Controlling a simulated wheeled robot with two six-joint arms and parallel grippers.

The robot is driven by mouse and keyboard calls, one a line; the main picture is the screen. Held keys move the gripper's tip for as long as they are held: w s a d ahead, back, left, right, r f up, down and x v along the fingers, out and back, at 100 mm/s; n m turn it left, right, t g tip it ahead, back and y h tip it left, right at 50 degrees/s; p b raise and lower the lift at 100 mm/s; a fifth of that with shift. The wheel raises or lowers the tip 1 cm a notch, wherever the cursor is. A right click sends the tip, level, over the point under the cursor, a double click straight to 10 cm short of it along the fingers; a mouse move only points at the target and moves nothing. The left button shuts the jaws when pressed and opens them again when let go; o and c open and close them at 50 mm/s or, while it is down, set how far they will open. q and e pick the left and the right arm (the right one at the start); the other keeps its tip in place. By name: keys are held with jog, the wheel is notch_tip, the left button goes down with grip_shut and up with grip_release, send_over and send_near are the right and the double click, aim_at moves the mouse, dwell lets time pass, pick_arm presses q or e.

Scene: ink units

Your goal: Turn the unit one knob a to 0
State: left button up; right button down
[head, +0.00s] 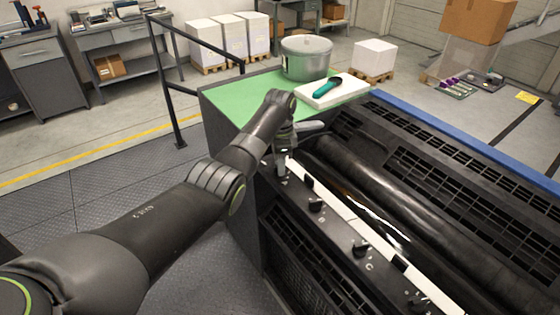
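Several small black knobs sit in a row on the dark panel along the front of the ink unit (380,232). One knob shows in the middle (316,205), one nearer me (361,247), and one at the bottom edge (420,304). My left arm reaches in from the left, and my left gripper (284,155) points down over the far end of the row. It hides much of that end, so its finger gap and any contact with a knob cannot be told. My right gripper is out of view.
A green-topped surface (235,98) beyond the gripper holds a metal pot (306,58) and a white tray (325,93) with a teal-handled tool (328,86). Black rollers (400,185) lie right of the knobs. A dark handrail (165,85) stands back left.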

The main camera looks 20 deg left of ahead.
pick_arm(q)
jog(key=shift+c, duration=0.4)
grip_shut()
jog(key=n+p, duration=0.2)
jog(key=n, duration=0.1)
jog(key=shift+r+p, duration=0.2)
jog(key=shift+p, duration=0.1)
jog(key=n+p, duration=0.2)
jog(key=n, duration=0.2)
jog(key=shift+n, duration=0.4)
jog(key=n, duration=0.2)
jog(key=shift+n+p, duration=0.35)
jog(key=shift+n, duration=0.05)
jog(key=n, duration=0.3)
jog(key=shift+f+n+p, duration=0.1)
jog(key=shift+n+p, duration=0.25)
jog(key=shift+n, duration=0.05)
jog(key=n, duration=0.5)
jog(key=shift+p, duration=0.3)
jog(key=shift+n, duration=0.4)
